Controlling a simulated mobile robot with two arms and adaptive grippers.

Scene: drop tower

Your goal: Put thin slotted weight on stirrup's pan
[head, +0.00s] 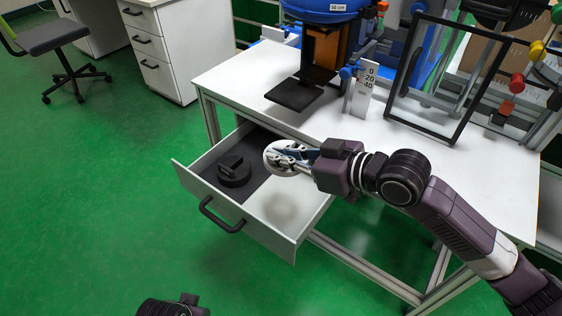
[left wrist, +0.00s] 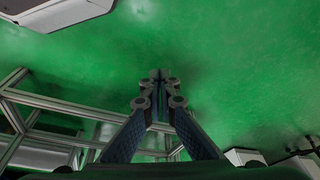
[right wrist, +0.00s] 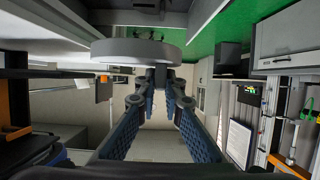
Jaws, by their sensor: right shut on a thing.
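A thin pale grey disc, the slotted weight (head: 279,158), is held by my right gripper (head: 292,156) over the open drawer. In the right wrist view the weight (right wrist: 137,52) shows nearly edge-on at the fingertips (right wrist: 160,72), which close on its rim. Its slot is not clear. A dark flat plate (head: 294,96) is at the foot of an orange-brown upright under the blue housing; I cannot tell whether it is the stirrup's pan. My left gripper's fingers meet in the left wrist view (left wrist: 160,75), empty over the green floor.
The open drawer (head: 268,229) holds a thick dark weight (head: 234,172) on a dark mat. The white tabletop (head: 240,82) carries a scale marker (head: 362,92) and a black-framed clear panel (head: 430,125) at the right. The blue housing (head: 325,10) overhangs the plate.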

